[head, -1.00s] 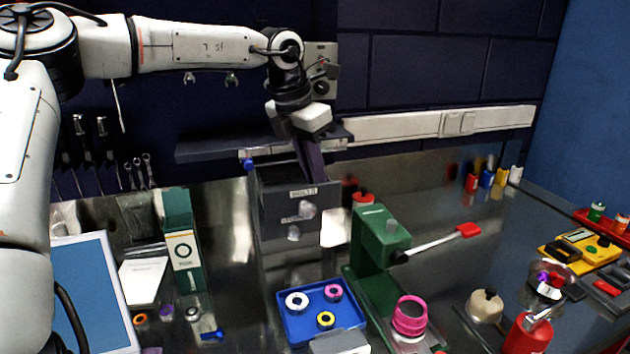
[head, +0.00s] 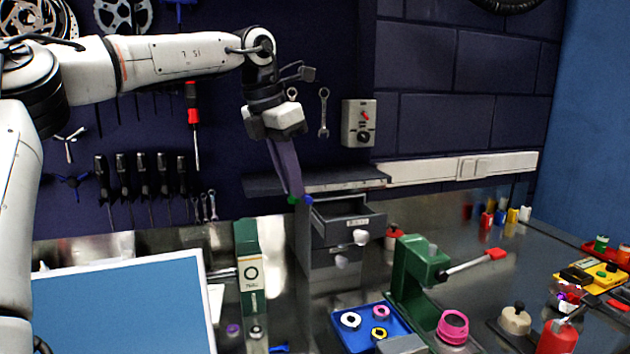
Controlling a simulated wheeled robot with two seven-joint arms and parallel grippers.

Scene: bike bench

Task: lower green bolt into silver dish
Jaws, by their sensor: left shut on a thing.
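My left gripper (head: 297,196) reaches down from the upper left and is shut on a small green bolt (head: 292,200) at its fingertips. The bolt is tiny in the view and partly hidden by the fingers. It is beside the upper left corner of the grey drawer cabinet, near the open drawer (head: 347,218). A small shiny dish (head: 567,296) with purple and red bits in it stands far to the right and may be the silver dish. My right gripper is not in view.
A small blue thing (head: 308,199) is by the drawer's corner. A wall shelf (head: 330,181) is behind the gripper.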

